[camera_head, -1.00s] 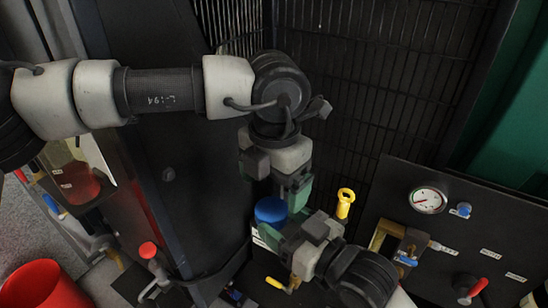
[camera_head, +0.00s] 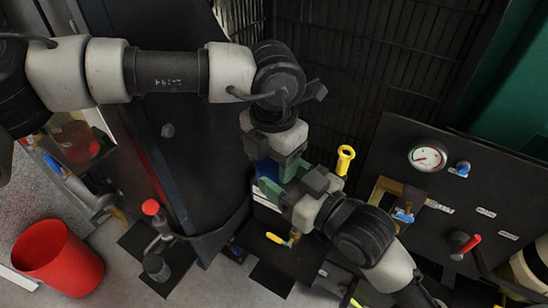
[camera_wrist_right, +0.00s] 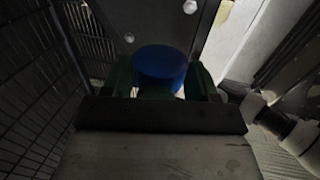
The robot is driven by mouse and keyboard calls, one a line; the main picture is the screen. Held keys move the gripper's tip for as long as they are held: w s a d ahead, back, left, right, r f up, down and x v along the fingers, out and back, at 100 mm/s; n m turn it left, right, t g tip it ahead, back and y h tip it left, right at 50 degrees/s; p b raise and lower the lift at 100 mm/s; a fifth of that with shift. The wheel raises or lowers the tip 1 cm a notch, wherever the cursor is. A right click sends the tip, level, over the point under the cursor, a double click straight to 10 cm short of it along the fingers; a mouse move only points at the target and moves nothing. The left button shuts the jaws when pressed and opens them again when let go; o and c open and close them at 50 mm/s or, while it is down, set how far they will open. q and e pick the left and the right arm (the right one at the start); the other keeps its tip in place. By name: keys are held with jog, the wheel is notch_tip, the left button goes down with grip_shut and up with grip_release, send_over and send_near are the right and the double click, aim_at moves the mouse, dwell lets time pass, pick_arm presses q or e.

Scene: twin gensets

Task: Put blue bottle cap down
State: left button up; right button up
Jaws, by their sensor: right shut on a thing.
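The blue bottle cap (camera_wrist_right: 160,64) sits between the green fingers of my right gripper (camera_wrist_right: 163,84) in the right wrist view. In the head view the cap (camera_head: 264,170) is a small blue patch, mostly hidden by the grippers. My right gripper (camera_head: 271,186) comes in from the lower right and is shut on the cap. My left gripper (camera_head: 288,164) hangs from above, pointing down, very close to the cap and the right gripper. Its fingertips overlap the right gripper in the picture, so I cannot tell whether it is open or touching.
A yellow pipe-like fitting (camera_head: 345,158) stands just right of the grippers. A dark panel with a gauge (camera_head: 427,158) and a red-handled valve (camera_head: 466,243) is at the right. A black mesh wall (camera_head: 370,70) stands behind. A red bucket (camera_head: 60,262) is on the floor at lower left.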

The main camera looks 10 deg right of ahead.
jog(key=o, duration=1)
jog(key=shift+f, duration=0.1)
